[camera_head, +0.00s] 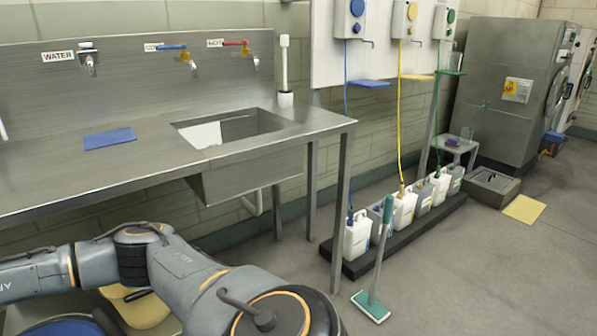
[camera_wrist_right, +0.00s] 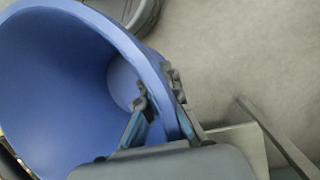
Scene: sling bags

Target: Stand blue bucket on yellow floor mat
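The blue bucket (camera_wrist_right: 50,85) fills the left half of the right wrist view, with its mouth towards the camera. My right gripper (camera_wrist_right: 158,90) is at its rim, one finger inside the bucket and the other at the outer side of the wall. A gap shows between the fingertips, and I cannot tell whether they press on the wall. The yellow floor mat (camera_head: 524,208) lies flat and bare on the floor at the right of the head view, in front of a grey metal box. Neither gripper shows in the head view; my own arm crosses its lower left.
A steel sink table (camera_head: 250,150) stands at left. Open floor (camera_head: 480,280) lies at right. Blue (camera_head: 60,327) and yellow (camera_head: 145,308) objects show partly behind my arm.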

